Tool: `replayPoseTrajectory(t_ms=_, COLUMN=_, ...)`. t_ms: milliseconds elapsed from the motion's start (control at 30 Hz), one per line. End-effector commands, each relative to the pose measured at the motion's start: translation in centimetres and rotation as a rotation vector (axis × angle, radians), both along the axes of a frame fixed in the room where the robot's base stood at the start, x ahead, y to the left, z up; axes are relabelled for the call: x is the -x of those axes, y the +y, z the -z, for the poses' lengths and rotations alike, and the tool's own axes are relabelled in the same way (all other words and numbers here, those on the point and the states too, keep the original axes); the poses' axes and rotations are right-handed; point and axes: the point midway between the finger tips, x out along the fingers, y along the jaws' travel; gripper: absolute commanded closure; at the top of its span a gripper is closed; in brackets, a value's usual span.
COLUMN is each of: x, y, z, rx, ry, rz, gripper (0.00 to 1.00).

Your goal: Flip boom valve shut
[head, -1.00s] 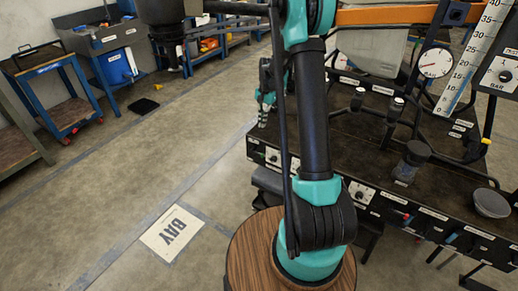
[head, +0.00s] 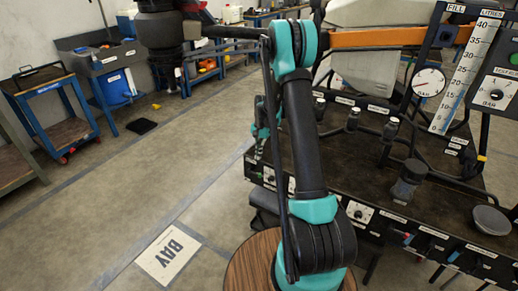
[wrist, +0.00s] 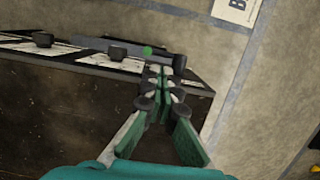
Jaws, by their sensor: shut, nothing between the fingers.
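My gripper (wrist: 160,85) points away in the wrist view, its two green-lined fingers together at the tips with nothing between them. Just beyond the tips lies a dark grey bar (wrist: 100,47) with a green dot and a rounded dark end, along the edge of a labelled panel. It looks like a valve lever, but its label cannot be read. The fingertips overlap the bar in the picture; contact cannot be told. In the head view my gripper (head: 260,152) is at the left end of the black bench (head: 330,165), small and partly hidden by my arm.
Two dark knobs, one nearer (wrist: 117,52) and one farther left (wrist: 43,40), stand on the panel beside the bar. A pressure gauge (head: 428,82) and a litre scale (head: 467,75) rise at the right. The floor around the BAY sign (head: 168,255) is clear.

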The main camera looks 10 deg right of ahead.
Motion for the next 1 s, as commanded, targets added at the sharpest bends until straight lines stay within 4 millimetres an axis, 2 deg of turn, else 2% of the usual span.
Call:
replayPoseTrajectory(t_ms=33, x=0.2, y=0.2, z=1.1, rx=0.0, ry=0.0, rz=-0.001, gripper=1.0)
replayPoseTrajectory(t_ms=200, x=0.6, y=0.6, z=4.2, rx=0.0, ry=0.0, rz=0.0, gripper=1.0)
replayPoseTrajectory(t_ms=400, x=1.0, y=0.9, z=6.6, rx=0.0, ry=0.0, rz=0.001, gripper=1.0)
replayPoseTrajectory(t_ms=600, x=1.1, y=1.0, z=7.5, rx=0.0, ry=0.0, rz=0.001, gripper=1.0)
replayPoseTrajectory(t_ms=1000, x=1.0, y=1.0, z=7.5, rx=-0.004, ry=-0.004, rz=0.001, gripper=1.0)
